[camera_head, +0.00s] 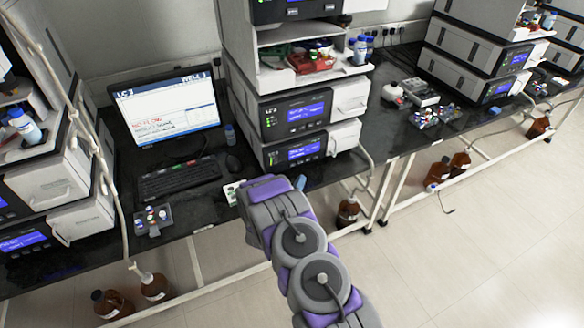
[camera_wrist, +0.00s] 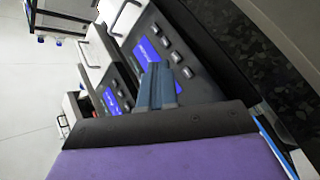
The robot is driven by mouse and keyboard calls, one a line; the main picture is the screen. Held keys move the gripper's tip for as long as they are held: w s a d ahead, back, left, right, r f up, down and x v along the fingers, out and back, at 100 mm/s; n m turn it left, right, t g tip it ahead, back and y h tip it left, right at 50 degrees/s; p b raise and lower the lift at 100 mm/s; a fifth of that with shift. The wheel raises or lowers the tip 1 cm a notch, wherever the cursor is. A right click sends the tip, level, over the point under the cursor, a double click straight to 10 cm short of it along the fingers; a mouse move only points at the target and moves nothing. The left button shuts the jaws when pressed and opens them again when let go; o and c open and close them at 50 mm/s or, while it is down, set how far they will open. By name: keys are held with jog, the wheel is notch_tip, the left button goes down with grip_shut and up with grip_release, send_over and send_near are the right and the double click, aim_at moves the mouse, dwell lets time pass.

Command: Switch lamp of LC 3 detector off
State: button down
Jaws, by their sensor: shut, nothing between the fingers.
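The middle stack holds two white modules with dark front panels and blue screens: an upper module (camera_head: 296,114) and a lower module (camera_head: 304,150). Green indicator marks show on the panels. The monitor (camera_head: 166,108) beside the stack carries an "LC" heading whose number looks like 3. My gripper (camera_wrist: 157,86) is shut and empty; its blue-grey fingers are close in front of a dark panel with a lit blue screen (camera_wrist: 147,50) and a row of grey buttons (camera_wrist: 180,55). I cannot tell whether the fingertips touch it. In the head view my arm reaches towards the lower module.
A keyboard (camera_head: 179,178) and mouse (camera_head: 233,162) lie left of the stack. Vial racks (camera_head: 152,219) and (camera_head: 433,116) sit on the black bench. Brown bottles (camera_head: 348,212) stand below. More module stacks flank both sides. The floor at right is clear.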

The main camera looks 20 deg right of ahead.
aim_at(293, 165)
jog(key=w, duration=0.3)
jog(key=shift+w+d, duration=0.2)
jog(key=shift+w, duration=0.45)
jog(key=shift+a, duration=0.2)
jog(key=shift+w+d, duration=0.1)
jog(key=shift+w, duration=0.1)
dwell(1.3)
jog(key=shift+w, duration=0.15)
jog(key=shift+w+r, duration=0.1)
jog(key=shift+w, duration=0.35)
dwell(0.7)
jog(key=shift+s, duration=0.1)
jog(key=shift+s+p, duration=0.5)
jog(key=shift+s, duration=0.25)
